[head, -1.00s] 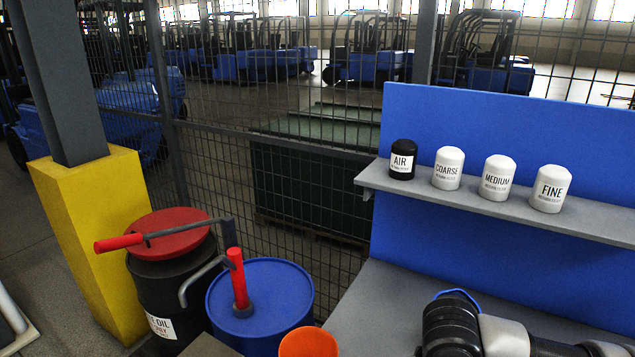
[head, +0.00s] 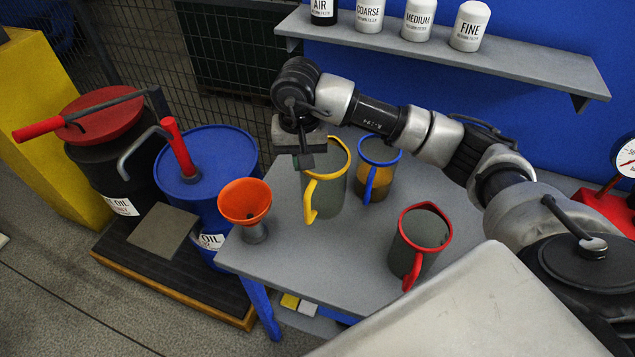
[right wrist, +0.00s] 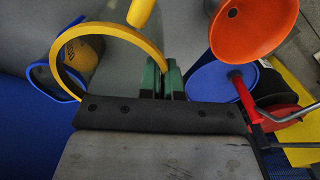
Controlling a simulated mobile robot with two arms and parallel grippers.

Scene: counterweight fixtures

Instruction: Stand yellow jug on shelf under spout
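The yellow-rimmed jug (head: 330,185) stands upright on the grey table with its handle toward the front left. In the right wrist view its yellow rim (right wrist: 68,68) curves to the green fingertips. My right gripper (head: 303,157) points down at the jug's back-left rim. Its fingers (right wrist: 163,82) are close together with the rim between or against them; whether they clamp it is unclear. A grey bent spout (head: 137,142) comes off the red-handled pump on the blue drum. A square grey shelf plate (head: 163,231) sits low below it. My left gripper is not in view.
A blue-rimmed jug (head: 378,170) with amber contents and a red-rimmed jug (head: 420,240) stand nearby on the table (head: 320,270). An orange funnel (head: 245,201) is at its left edge. A black drum (head: 105,180) stands behind the plate. Filters line the wall shelf (head: 500,62).

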